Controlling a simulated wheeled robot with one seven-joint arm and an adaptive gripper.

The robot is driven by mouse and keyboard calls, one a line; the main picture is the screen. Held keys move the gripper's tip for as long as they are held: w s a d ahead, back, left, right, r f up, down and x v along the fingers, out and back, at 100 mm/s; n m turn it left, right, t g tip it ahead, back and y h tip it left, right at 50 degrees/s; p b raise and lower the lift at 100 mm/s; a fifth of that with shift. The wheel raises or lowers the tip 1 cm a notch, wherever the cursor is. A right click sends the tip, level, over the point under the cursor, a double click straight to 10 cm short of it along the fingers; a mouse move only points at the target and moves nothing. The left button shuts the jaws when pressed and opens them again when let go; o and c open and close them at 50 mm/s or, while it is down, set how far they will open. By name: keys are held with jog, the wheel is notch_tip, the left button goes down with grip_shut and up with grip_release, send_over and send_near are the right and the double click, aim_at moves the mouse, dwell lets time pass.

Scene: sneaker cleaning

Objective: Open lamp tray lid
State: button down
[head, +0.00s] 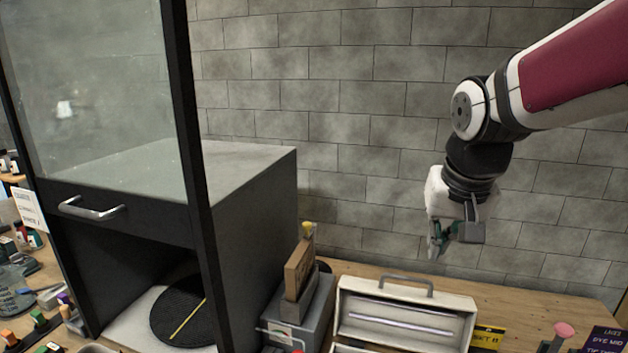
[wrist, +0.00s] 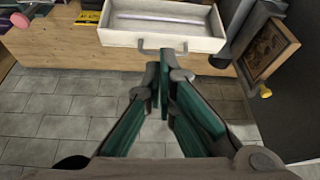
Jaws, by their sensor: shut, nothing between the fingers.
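The lamp tray is a cream-white box at the lower middle of the head view. Its lid (head: 455,303) appears raised and tilted back, with its hollow inside and pale lamp tubes (head: 400,322) showing. A grey handle (head: 406,281) sits along the lid's upper edge. The tray's lower part is mostly cut off by the bottom of the picture. In the wrist view the lid (wrist: 205,43) and its handle (wrist: 162,48) lie just beyond my fingertips. My gripper (head: 436,246) is shut and empty, above and behind the handle, apparently apart from it; it also shows in the wrist view (wrist: 164,82).
A grey device (head: 314,315) with a wooden-framed piece (head: 299,268) stands left of the tray. A large black cabinet (head: 255,230) is farther left. A yellow card (head: 487,338) and a pink-topped item (head: 564,330) lie right. The block wall (head: 370,140) is close behind my gripper.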

jog(key=s+a+n+t, duration=0.1)
jog(key=s+n, duration=0.1)
jog(key=s, duration=1.5)
jog(key=shift+s+a+y, duration=0.25)
jog(key=shift+s+y, duration=0.05)
jog(key=shift+s, duration=0.1)
jog(key=c, duration=2.1)
grip_release()
jog(key=shift+s, duration=0.25)
jog(key=o, duration=0.4)
jog(key=shift+w+r+n, duration=0.1)
jog(key=shift+n, duration=0.2)
jog(key=w+d+r+n+g, duration=0.1)
jog(key=w+n+g, duration=0.3)
jog(key=w+n, duration=1.4)
jog(key=w+d+f+m+g+b, duration=0.1)
jog(key=w+f+m, duration=0.3)
jog(key=w, duration=1)
notch_tip(320, 180, down, 14)
jog(key=shift+r+p, duration=0.2)
jog(key=shift+p, duration=0.8)
